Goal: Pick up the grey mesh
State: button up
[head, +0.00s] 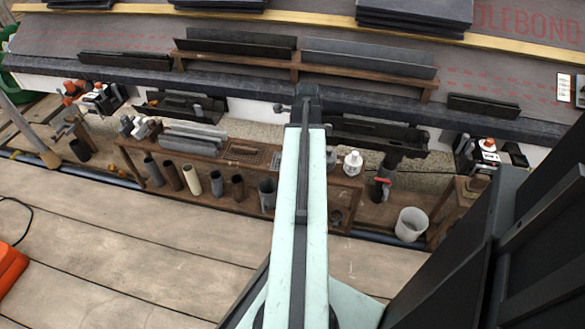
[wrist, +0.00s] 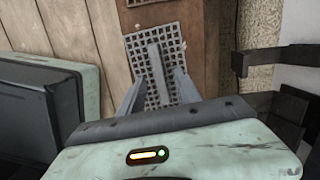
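The grey mesh (wrist: 172,37), a flat grid with square holes, lies on a brown wooden surface in the wrist view. A plain grey bar (wrist: 154,62) stands out over its middle; it looks like a raised rib or handle. My gripper (wrist: 157,84) is open. Its two fingers are apart, one on each side of the bar's lower part, and I see no clear contact. In the head view the mesh (head: 277,160) shows partly, just left of my arm on the wooden bench. My fingers cannot be made out there.
The bench (head: 222,160) also carries grey strips (head: 192,137) and a brown grid (head: 243,150). Several tubes stand along its front. A white bottle (head: 353,163) is right of my arm. A white bucket (head: 411,224) stands at the right. A dark bracket (wrist: 285,62) is close on the right.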

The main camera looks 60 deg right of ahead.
notch_tip(320, 180, down, 2)
jog(key=shift+w+a+f+b, duration=0.1)
jog(key=shift+w+b, duration=0.05)
jog(key=shift+b, duration=0.25)
jog(key=shift+r, duration=0.2)
grip_shut()
jog(key=shift+r+p, duration=0.15)
jog(key=shift+p, duration=0.2)
